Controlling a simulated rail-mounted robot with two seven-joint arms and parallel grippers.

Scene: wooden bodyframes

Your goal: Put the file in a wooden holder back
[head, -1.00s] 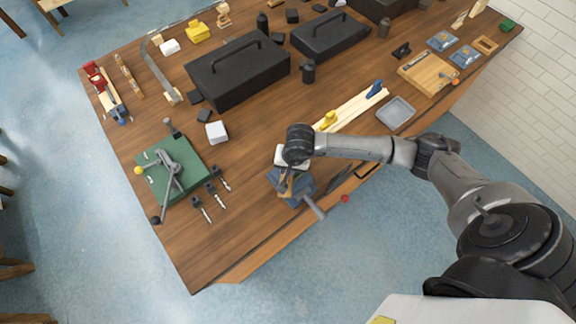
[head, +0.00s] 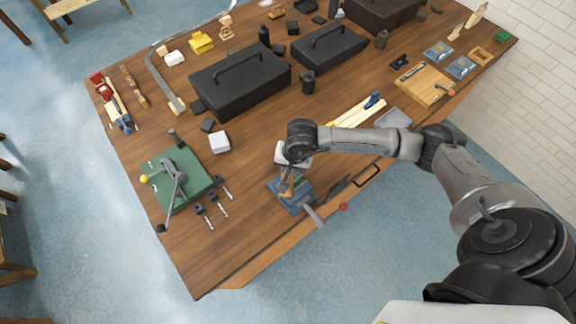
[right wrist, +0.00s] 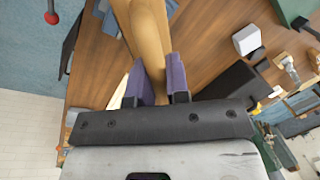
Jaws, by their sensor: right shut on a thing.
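My right gripper (head: 287,182) is over the front edge of the workbench, just above a blue vise (head: 291,203). In the right wrist view its purple fingertips (right wrist: 160,78) are shut on a rounded wooden piece (right wrist: 148,30) that looks like a tool handle. The piece runs away from the gripper out of the top of that view, so its far end is hidden and I cannot tell whether it is the file. A flat wooden holder or board (head: 420,84) lies at the right of the bench. I cannot tell for certain which wooden thing is the file's holder. My left gripper is not in view.
A green board with a grey lever (head: 183,180), drill bits (head: 211,209) and a white cube (head: 220,142) lie left of the gripper. Black toolboxes (head: 238,85) stand behind. A red knob (head: 343,207) sticks out at the front edge. Bare bench lies at front left.

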